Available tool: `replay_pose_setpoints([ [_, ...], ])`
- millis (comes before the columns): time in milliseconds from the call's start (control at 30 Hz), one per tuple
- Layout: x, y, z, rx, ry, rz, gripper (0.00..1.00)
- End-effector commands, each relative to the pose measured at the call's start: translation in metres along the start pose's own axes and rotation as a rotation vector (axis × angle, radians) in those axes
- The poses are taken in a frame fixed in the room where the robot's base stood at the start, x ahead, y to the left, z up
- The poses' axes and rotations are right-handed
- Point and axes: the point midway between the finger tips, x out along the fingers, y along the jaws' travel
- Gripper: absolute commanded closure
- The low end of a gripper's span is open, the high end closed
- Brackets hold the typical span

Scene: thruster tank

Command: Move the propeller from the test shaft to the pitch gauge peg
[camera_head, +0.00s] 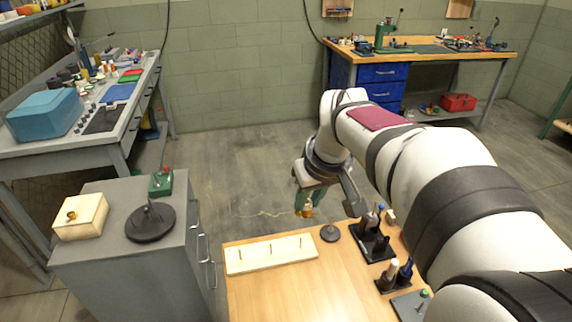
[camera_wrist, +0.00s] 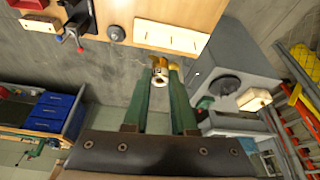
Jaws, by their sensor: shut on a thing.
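My gripper (camera_wrist: 162,70) has long green fingers and is shut on a small brass-coloured propeller (camera_wrist: 159,66) at its fingertips. A pale ring-like end of the propeller faces the wrist camera. In the head view the propeller (camera_head: 304,212) hangs in the air beyond the wooden table's back edge. A black round base with a thin upright peg (camera_head: 150,222) stands on the grey cabinet at left. A small dark round base with a short peg (camera_head: 329,234) stands on the table. I cannot tell which is the test shaft or the pitch gauge.
A cream board with several short pegs (camera_head: 240,262) lies on the table (camera_head: 290,295). Black holders with tools (camera_head: 372,246) stand to its right. The grey cabinet (camera_head: 110,262) also bears a cream box (camera_head: 80,222) and a green box with a red knob (camera_head: 160,184). Open floor lies between.

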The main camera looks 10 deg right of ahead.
Motion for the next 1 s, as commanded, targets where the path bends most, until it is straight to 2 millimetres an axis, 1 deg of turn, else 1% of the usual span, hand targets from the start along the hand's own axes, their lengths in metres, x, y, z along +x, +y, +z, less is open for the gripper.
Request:
replay_pose_setpoints([
  [33, 0.004, 0.010, 0.007, -0.003, -0.006, -0.004, 1.00],
  [167, 0.017, 0.038, 0.024, -0.045, -0.017, -0.023, 1.00],
  [267, 0.030, 0.064, 0.039, -0.084, -0.022, -0.040, 1.00],
  [367, 0.043, 0.095, 0.058, -0.126, -0.024, -0.060, 1.00],
  [467, 0.059, 0.132, 0.085, -0.175, -0.021, -0.080, 1.00],
  [500, 0.066, 0.148, 0.099, -0.196, -0.019, -0.090, 1.00],
  [567, 0.075, 0.173, 0.123, -0.232, -0.014, -0.105, 1.00],
  [600, 0.081, 0.188, 0.140, -0.255, -0.010, -0.115, 1.00],
  [700, 0.092, 0.217, 0.179, -0.307, 0.000, -0.136, 1.00],
  [800, 0.099, 0.233, 0.205, -0.345, 0.010, -0.147, 1.00],
  [833, 0.100, 0.236, 0.210, -0.353, 0.012, -0.150, 1.00],
  [900, 0.103, 0.240, 0.219, -0.366, 0.015, -0.153, 1.00],
  [1000, 0.110, 0.241, 0.225, -0.374, 0.017, -0.157, 1.00],
])
